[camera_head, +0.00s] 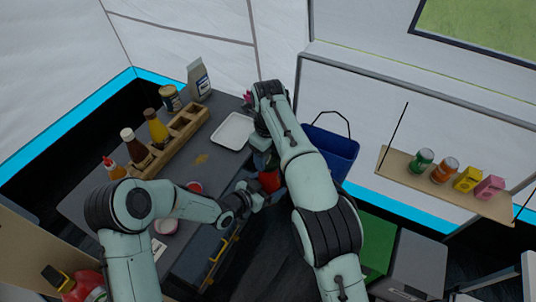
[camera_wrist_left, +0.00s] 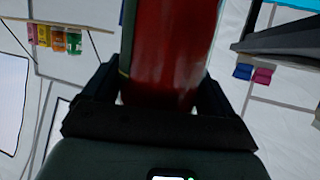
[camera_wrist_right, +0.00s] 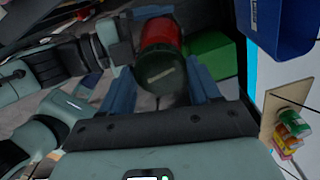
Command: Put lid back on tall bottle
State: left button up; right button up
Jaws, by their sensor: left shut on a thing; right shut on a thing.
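The tall bottle is red (camera_head: 269,180) and hangs off the table's right edge in the head view. My left gripper (camera_head: 243,197) is shut on it; the red body fills the space between the fingers in the left wrist view (camera_wrist_left: 165,60). My right gripper (camera_wrist_right: 162,88) is shut on a dark round lid (camera_wrist_right: 160,72). In the right wrist view the lid lies in line with the red bottle (camera_wrist_right: 160,32) and overlaps its end. I cannot tell whether the lid touches or sits on the bottle. The lid is hidden behind my right arm in the head view.
A grey table (camera_head: 200,162) carries a wooden rack (camera_head: 176,144) with sauce bottles, and a white tray (camera_head: 234,131). A blue bin (camera_head: 333,150) stands right of my right arm. A wall shelf (camera_head: 447,188) holds several small colored items. Round containers (camera_head: 166,225) stand near my left forearm.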

jog(key=m, duration=0.5)
jog(key=shift+w+d+r, duration=0.1)
jog(key=o, duration=1)
jog(key=shift+r, duration=2.2)
jog(key=shift+o, duration=0.4)
jog(key=shift+o, duration=0.8)
